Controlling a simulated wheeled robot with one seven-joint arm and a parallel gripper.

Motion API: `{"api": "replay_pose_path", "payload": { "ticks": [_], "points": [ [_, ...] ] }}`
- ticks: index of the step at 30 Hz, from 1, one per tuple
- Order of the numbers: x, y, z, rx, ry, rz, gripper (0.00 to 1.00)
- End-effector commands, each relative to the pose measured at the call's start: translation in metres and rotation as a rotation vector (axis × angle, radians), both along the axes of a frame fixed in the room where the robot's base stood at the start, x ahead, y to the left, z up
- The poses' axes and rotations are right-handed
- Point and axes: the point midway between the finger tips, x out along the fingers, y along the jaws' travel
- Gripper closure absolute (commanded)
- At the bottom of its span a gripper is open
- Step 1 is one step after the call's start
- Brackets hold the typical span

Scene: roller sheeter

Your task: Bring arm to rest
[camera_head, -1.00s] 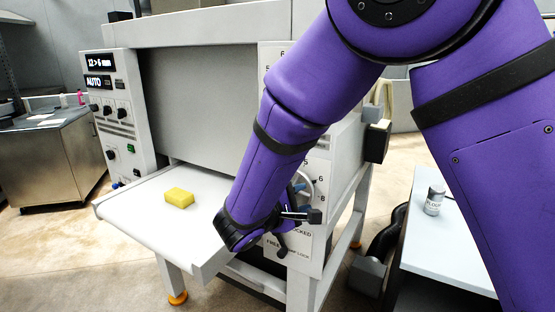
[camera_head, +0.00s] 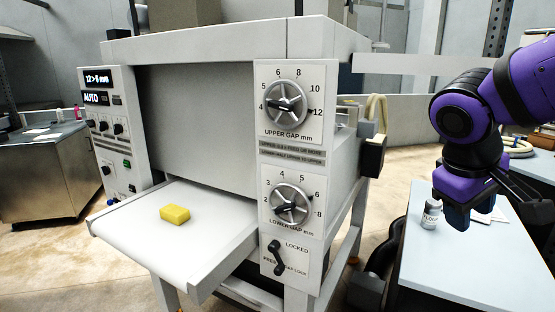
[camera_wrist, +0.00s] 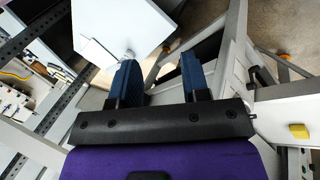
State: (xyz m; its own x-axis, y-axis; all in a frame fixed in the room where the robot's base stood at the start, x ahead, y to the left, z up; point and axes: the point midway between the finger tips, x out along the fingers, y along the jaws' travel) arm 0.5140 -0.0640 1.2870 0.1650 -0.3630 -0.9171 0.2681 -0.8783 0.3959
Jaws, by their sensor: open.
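My purple arm is folded at the right in the head view. Its gripper (camera_head: 456,208) hangs over the side table (camera_head: 440,270) and overlaps the shaker can in the picture. In the wrist view the two blue fingers of my gripper (camera_wrist: 160,80) are spread apart with nothing between them. The roller sheeter (camera_head: 200,120) stands left of my arm, clear of it. Its upper gap dial (camera_head: 286,104), lower gap dial (camera_head: 290,204) and gap lock lever (camera_head: 277,258) are all in plain view.
A yellow block (camera_head: 174,214) lies on the sheeter's white feed table (camera_head: 130,240). A small labelled can (camera_head: 430,214) stands on the side table near my gripper. A steel cabinet (camera_head: 45,170) stands at the far left. Floor shows between sheeter and side table.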

Motion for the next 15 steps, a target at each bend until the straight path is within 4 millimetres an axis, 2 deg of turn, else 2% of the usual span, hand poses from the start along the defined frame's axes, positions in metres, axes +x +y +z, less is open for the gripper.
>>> {"api": "replay_pose_path", "payload": {
  "ticks": [3,9,15],
  "points": [
    [-0.026,-0.008,0.009,0.126,-0.069,-0.064,0.57],
    [-0.061,-0.009,0.020,0.317,-0.205,-0.150,0.57],
    [-0.080,-0.006,0.027,0.430,-0.310,-0.196,0.57]
  ]
}}
